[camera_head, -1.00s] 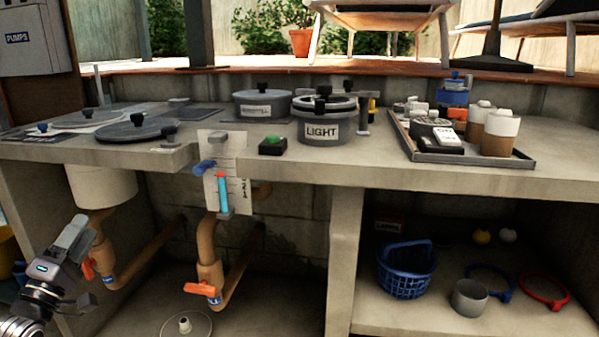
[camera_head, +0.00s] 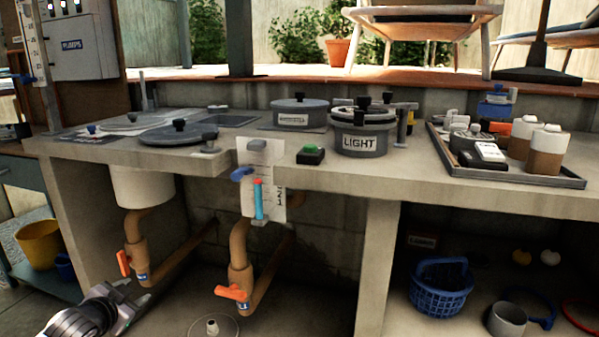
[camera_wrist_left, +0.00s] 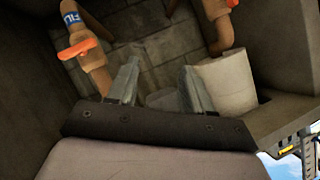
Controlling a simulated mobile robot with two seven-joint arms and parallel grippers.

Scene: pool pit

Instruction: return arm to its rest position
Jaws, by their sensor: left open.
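My left gripper (camera_head: 128,294) is low at the left in the head view, in front of the open space under the counter. In the left wrist view its two fingers (camera_wrist_left: 157,88) are spread apart with nothing between them. Beyond them are tan pipes (camera_wrist_left: 95,72) with an orange valve handle (camera_wrist_left: 77,49) and a pale round bucket-like basin (camera_wrist_left: 225,80). In the head view the gripper lies below the left pipe's orange handle (camera_head: 123,262), apart from the counter top. My right gripper is not in view.
The concrete counter (camera_head: 330,175) carries lidded pots, a LIGHT pot (camera_head: 361,140), a green button box (camera_head: 311,154) and a tray (camera_head: 540,178) of bottles. A blue basket (camera_head: 440,290) stands on the lower shelf. A yellow bucket (camera_head: 38,245) is at far left.

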